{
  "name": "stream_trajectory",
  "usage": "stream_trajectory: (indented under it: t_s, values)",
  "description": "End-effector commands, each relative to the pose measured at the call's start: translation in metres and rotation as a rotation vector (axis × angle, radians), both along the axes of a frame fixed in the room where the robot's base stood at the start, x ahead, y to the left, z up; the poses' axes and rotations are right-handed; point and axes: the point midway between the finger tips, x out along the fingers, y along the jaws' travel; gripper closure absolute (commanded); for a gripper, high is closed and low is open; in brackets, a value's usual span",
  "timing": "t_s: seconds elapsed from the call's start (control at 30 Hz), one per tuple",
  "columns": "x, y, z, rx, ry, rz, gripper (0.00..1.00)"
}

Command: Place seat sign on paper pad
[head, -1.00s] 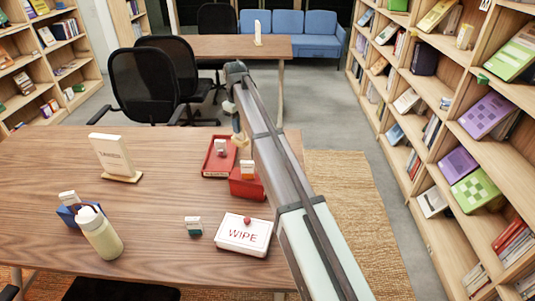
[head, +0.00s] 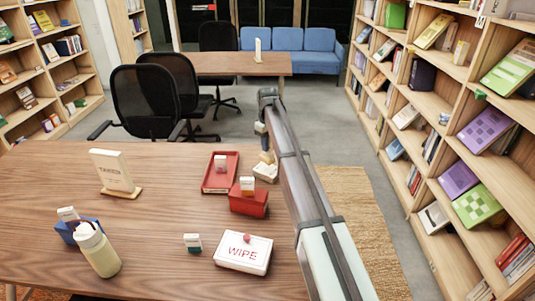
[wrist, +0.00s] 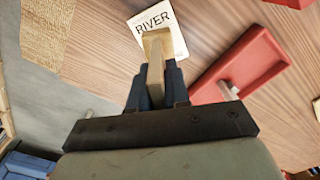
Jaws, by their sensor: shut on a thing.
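My gripper (head: 263,139) is over the far right of the near table. It is shut on a tan piece (wrist: 155,62), which looks like a seat sign seen nearly edge-on. In the head view the tan piece (head: 266,157) is small and partly hidden by my arm. The piece is over or on a whitish pad (wrist: 170,22) lettered RIVER; I cannot tell whether they touch. The pad (head: 265,173) also lies by the table's right edge in the head view. Another upright sign lettered TAKEN (head: 111,171) stands at the left on a wooden foot.
A red tray (head: 208,186) lies left of the pad, with a red box (head: 249,206) in front. A WIPE box (head: 243,258), a bottle (head: 97,250), a blue box (head: 68,235) and a small carton (head: 192,242) stand nearer. The table's middle is clear.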

Motion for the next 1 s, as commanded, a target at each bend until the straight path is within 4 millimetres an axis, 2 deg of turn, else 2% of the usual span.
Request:
stream_trajectory:
  t_s: [0.4, 0.8, 0.83, 1.0]
  values:
    - [0.000, 0.000, -0.039, 0.000, 0.000, 0.000, 1.00]
    - [0.000, 0.000, -0.043, 0.000, 0.000, 0.000, 1.00]
    - [0.000, 0.000, -0.042, 0.000, 0.000, 0.000, 0.80]
    - [0.000, 0.000, -0.042, 0.000, 0.000, 0.000, 0.64]
